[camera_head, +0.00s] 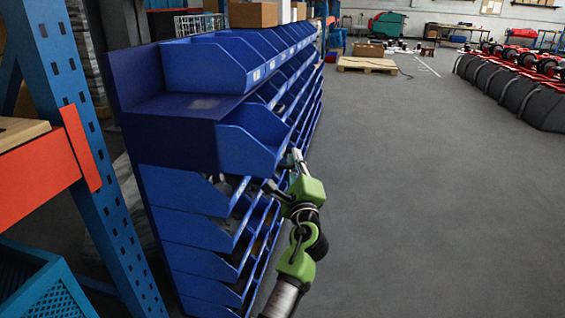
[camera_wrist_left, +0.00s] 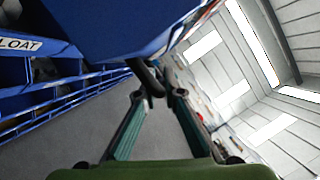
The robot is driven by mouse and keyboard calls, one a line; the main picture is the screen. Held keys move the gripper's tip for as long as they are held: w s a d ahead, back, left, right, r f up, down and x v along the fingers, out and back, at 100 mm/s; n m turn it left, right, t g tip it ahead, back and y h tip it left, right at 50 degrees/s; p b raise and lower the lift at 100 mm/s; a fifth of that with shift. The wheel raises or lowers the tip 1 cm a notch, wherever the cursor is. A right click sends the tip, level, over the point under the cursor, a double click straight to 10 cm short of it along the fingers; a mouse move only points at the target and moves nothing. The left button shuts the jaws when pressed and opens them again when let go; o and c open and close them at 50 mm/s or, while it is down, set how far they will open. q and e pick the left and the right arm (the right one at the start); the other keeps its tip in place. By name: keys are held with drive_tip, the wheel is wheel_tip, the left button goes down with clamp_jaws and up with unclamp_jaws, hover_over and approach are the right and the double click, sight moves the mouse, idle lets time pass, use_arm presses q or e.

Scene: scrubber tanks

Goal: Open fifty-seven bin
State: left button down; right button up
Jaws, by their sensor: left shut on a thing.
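A blue bin (camera_head: 250,143) sits in the second row of the blue bin rack, at the near end, and juts out from the rack front. I cannot read a number on it. My left gripper (camera_head: 282,172) is at its front right side, with the green wrist below. In the left wrist view the bin (camera_wrist_left: 115,25) fills the top, and the two fingers of the left gripper (camera_wrist_left: 158,92) close in on a dark piece at its lower edge. The exact contact is partly hidden. My right gripper is not in view.
The rack's top row of bins (camera_head: 205,66) runs away from me; more rows (camera_head: 200,230) lie below. A blue and orange shelf frame (camera_head: 90,150) stands at left. Grey floor (camera_head: 400,200) is free at right, with black and red machines (camera_head: 515,85) beyond.

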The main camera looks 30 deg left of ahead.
use_arm(q)
drive_tip(key=shift+w+d+f, duration=0.1)
drive_tip(key=shift+d+f, duration=0.05)
drive_tip(key=shift+d, duration=0.15)
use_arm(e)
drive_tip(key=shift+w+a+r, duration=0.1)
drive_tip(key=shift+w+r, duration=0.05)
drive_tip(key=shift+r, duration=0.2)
use_arm(q)
drive_tip(key=c, duration=2.4)
unclamp_jaws()
drive_tip(key=v, duration=0.7)
drive_tip(key=shift+s+d, duration=0.1)
drive_tip(key=shift+s, duration=0.2)
